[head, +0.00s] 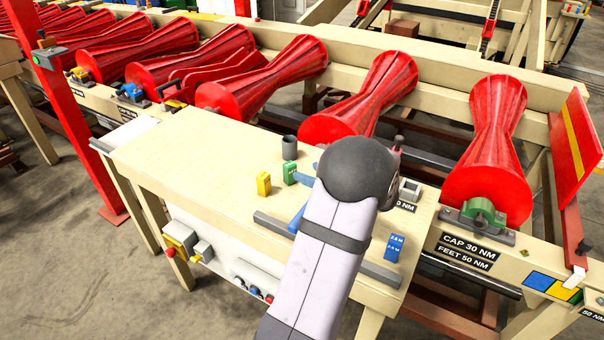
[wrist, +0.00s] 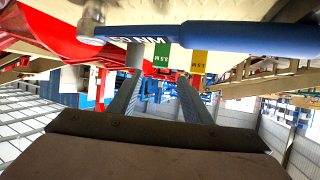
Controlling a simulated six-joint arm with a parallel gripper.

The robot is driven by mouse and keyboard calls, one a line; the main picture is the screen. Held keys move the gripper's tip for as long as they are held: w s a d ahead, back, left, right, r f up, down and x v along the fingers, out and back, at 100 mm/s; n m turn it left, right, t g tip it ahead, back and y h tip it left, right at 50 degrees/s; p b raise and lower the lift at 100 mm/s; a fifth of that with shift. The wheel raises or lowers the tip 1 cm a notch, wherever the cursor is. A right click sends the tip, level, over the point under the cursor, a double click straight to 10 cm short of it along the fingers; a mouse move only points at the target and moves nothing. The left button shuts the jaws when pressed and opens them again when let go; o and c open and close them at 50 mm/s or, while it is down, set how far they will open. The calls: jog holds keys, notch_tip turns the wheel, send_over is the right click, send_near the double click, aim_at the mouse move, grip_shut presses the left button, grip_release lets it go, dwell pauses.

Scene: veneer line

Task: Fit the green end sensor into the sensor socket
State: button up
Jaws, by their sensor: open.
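The green end sensor (head: 290,173) stands upright on the bench beside a yellow block (head: 264,184). In the wrist view the green sensor (wrist: 162,60) shows its label upside down, beyond my fingertips, with the yellow block (wrist: 200,61) to its right. My gripper (wrist: 158,80) is open, with nothing between its two grey fingers. A blue torque wrench (wrist: 230,38) crosses the top of the wrist view. In the head view my arm hides the gripper. I cannot clearly make out the sensor socket in either view.
The bench top (head: 190,165) is clear at left. A dark grey cup (head: 290,148) stands behind the green sensor. Red rollers (head: 487,150) line the frame behind the bench.

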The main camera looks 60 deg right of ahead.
jog(key=shift+v, duration=1.5)
jog(key=shift+w, duration=0.15)
